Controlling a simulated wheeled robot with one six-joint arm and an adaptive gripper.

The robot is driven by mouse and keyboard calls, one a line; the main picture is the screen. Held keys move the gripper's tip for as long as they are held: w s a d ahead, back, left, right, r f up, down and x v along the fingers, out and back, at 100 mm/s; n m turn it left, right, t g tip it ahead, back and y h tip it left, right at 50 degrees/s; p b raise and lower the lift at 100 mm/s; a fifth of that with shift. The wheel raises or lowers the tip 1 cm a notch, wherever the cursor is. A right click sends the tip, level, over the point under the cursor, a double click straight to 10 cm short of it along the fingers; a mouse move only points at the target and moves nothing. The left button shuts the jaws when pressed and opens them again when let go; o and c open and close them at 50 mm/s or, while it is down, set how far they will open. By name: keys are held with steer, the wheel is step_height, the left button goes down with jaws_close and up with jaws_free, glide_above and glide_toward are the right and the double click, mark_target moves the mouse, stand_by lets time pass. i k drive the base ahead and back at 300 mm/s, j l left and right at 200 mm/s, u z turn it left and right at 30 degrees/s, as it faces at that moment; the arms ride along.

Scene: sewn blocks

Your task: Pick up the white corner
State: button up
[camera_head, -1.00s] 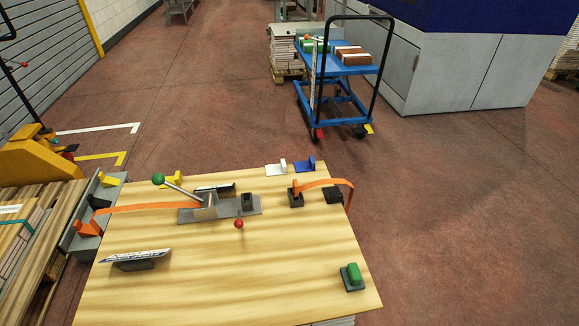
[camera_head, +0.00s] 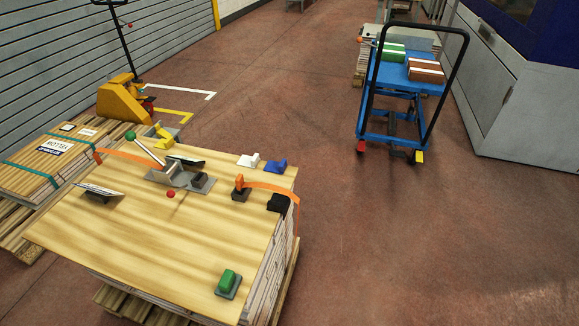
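The white corner (camera_head: 248,160) is a small white L-shaped piece near the far edge of the wooden table top (camera_head: 150,245). A similar blue corner (camera_head: 274,167) sits just to its right. A yellow corner (camera_head: 163,137) is further left, by the far left edge of the table. My gripper is not in view.
A strapping tool (camera_head: 178,175) with a green-knobbed lever, an orange strap (camera_head: 270,187), a black piece (camera_head: 279,203) and a green block (camera_head: 228,281) are on the table. A blue cart (camera_head: 400,80) stands behind right; a yellow pallet jack (camera_head: 121,97) behind left.

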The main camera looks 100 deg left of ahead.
mark_target(245, 160)
steer(key=i+u, duration=0.3)
steer(key=i, duration=0.2)
steer(key=i+l+u, duration=0.15)
steer(key=i+u, duration=0.15)
steer(key=i, duration=0.15)
steer(key=i+j+u, duration=0.15)
steer(key=u, duration=0.25)
steer(key=i+u, duration=0.3)
steer(key=u, duration=0.15)
steer(key=i+u, duration=0.25)
steer(key=u, duration=0.15)
steer(key=i+l+u, duration=0.15)
steer(key=u, duration=0.3)
steer(key=i+j+u, duration=0.2)
steer(key=u, duration=0.3)
steer(key=i+u, duration=0.65)
steer(key=u, duration=0.3)
steer(key=i+l+u, duration=0.1)
steer(key=i+u, duration=0.15)
steer(key=u, duration=0.2)
steer(key=i+l+u, duration=0.25)
steer(key=u, duration=0.25)
steer(key=i+u, duration=0.2)
steer(key=u, duration=0.2)
steer(key=i+u, duration=0.2)
steer(key=u, duration=0.2)
